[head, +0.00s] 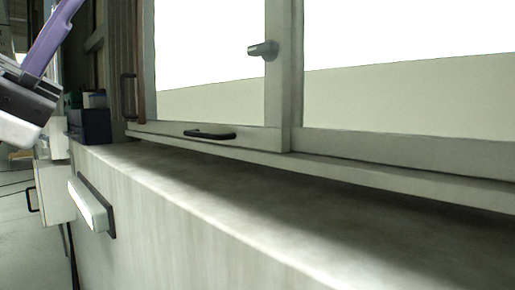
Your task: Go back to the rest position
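Part of my arm's end with my gripper (27,88) shows at the upper left edge of the head view. It is white and black and is cut off by the picture's edge. A long purple piece (48,38) rises from it, tilted up to the right. I cannot tell whether the purple piece is held or is part of the gripper. The fingertips are not clearly seen, so open or shut cannot be told.
A long pale ledge (250,205) runs from the left to the lower right, its top bare. A framed window (285,80) with a black handle (209,134) stands behind it. A dark box (90,125) sits at the ledge's far left end. Floor (18,225) shows at the left.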

